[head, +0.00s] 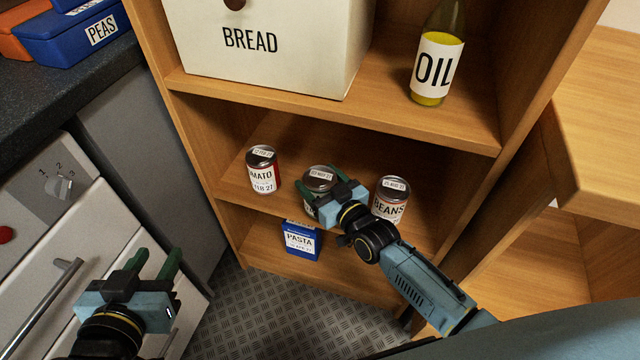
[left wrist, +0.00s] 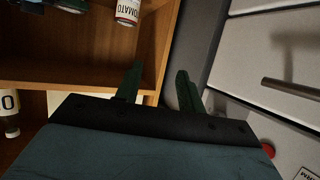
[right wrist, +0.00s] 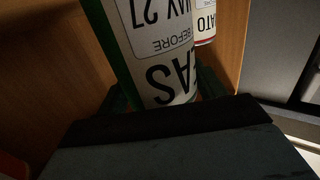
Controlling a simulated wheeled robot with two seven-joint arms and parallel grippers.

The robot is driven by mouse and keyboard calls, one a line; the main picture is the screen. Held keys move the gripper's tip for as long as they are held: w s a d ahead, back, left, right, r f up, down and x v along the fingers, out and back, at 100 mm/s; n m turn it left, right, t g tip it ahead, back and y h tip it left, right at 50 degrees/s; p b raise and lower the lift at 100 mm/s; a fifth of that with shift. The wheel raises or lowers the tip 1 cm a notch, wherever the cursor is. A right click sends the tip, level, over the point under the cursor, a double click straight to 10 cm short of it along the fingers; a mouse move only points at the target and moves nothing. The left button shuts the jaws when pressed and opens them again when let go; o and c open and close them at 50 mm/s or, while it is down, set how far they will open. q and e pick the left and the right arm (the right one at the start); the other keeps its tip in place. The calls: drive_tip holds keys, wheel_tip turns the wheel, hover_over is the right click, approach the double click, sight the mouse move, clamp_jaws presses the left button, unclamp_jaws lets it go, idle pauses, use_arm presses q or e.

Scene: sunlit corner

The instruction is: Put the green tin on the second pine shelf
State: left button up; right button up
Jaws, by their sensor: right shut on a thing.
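The green tin (head: 320,179) has a silver lid with a date sticker. In the head view it is at the middle pine shelf (head: 232,180), between a tomato tin and a beans tin. My right gripper (head: 331,190) is shut around it. In the right wrist view the tin (right wrist: 155,35) fills the space between the fingers, its white label and green edge showing upside down. The gripper hides its base, so I cannot tell whether it touches the shelf. My left gripper (head: 154,262) is open and empty, low in front of the drawers; its fingers also show in the left wrist view (left wrist: 156,88).
The tomato tin (head: 262,172) stands left of the green tin, the beans tin (head: 390,200) close on its right. Above are a bread bin (head: 270,60) and an oil bottle (head: 438,60). A blue pasta box (head: 301,241) is below. Drawers with a handle (head: 50,300) are at left.

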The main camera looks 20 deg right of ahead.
use_arm(q)
drive_tip(key=shift+w+d+r+t, duration=0.2)
drive_tip(key=shift+r+t, duration=0.1)
drive_tip(key=shift+r, duration=0.15)
drive_tip(key=shift+r, duration=0.1)
use_arm(e)
drive_tip(key=shift+f, duration=0.15)
use_arm(q)
drive_tip(key=shift+w+d+r+t+h, duration=0.1)
drive_tip(key=shift+w+r+t+h, duration=0.05)
drive_tip(key=shift+r+t+h, duration=0.15)
use_arm(e)
drive_tip(key=shift+f, duration=0.15)
use_arm(q)
drive_tip(key=shift+r, duration=0.1)
use_arm(e)
drive_tip(key=shift+f, duration=0.1)
use_arm(q)
drive_tip(key=shift+w+r, duration=0.1)
drive_tip(key=shift+r, duration=0.05)
use_arm(e)
drive_tip(key=o, duration=1.3)
